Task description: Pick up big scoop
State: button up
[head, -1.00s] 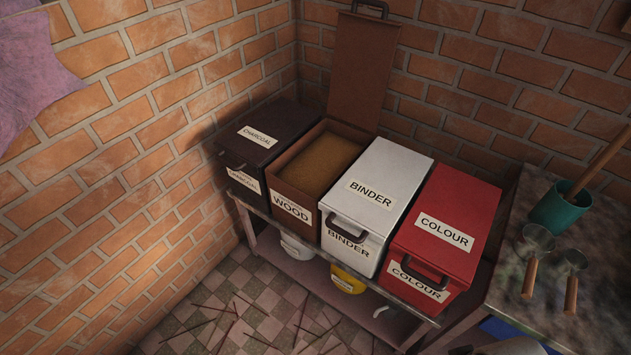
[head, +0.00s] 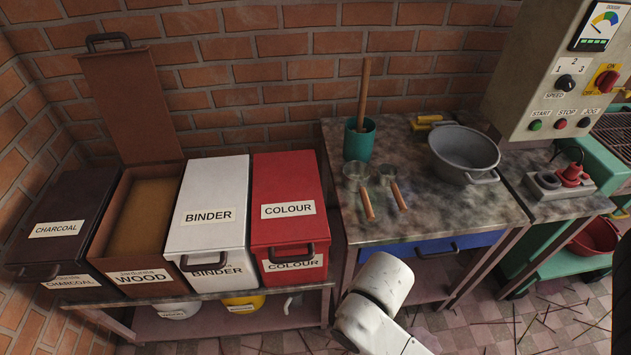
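Two metal scoops with wooden handles lie side by side on the stone-topped table. The larger one, the big scoop (head: 357,177), is on the left, with its handle pointing toward the table's front edge. The smaller scoop (head: 391,181) lies just to its right, with a small gap between them. Part of my white arm shows at the bottom middle, in front of the table and below the scoops. My gripper is not in view.
A teal cup (head: 359,140) holding a wooden stick stands behind the scoops. A grey basin (head: 464,154) sits to their right. Binder (head: 210,208) and red colour (head: 288,207) boxes stand left of the table; the wood box (head: 144,222) has its lid raised. A control panel (head: 563,75) is at right.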

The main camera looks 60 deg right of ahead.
aim_at(356, 175)
jog(key=k+l, duration=0.35)
jog(key=l, duration=0.15)
jog(key=k+l+u, duration=0.15)
jog(key=k+l, duration=0.2)
jog(key=l, duration=0.1)
